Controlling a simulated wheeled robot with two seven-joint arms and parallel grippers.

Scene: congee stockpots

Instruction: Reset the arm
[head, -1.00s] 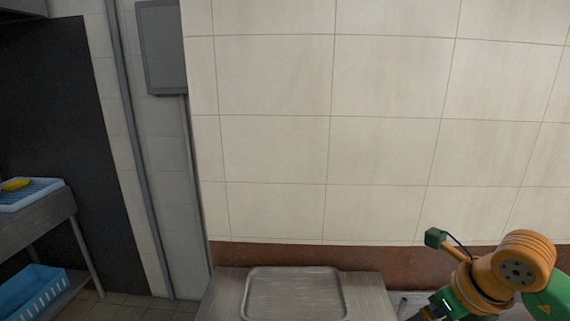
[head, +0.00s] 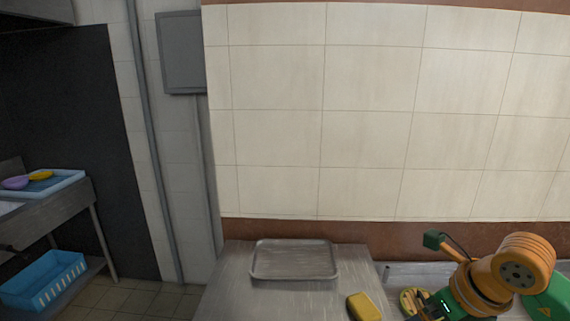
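My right arm, orange and green, comes in at the lower right of the head view. Its wrist part bends down toward the bottom edge, and its gripper fingers are not clearly visible there. My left arm and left gripper are not in the picture. No stockpot shows in this view.
A metal table carries an empty metal tray (head: 294,260) and a yellow block (head: 364,306) near my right arm. A tiled wall (head: 320,110) stands behind. At the left, a shelf holds a blue tray (head: 65,184) with bowls, above a blue basket (head: 44,280).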

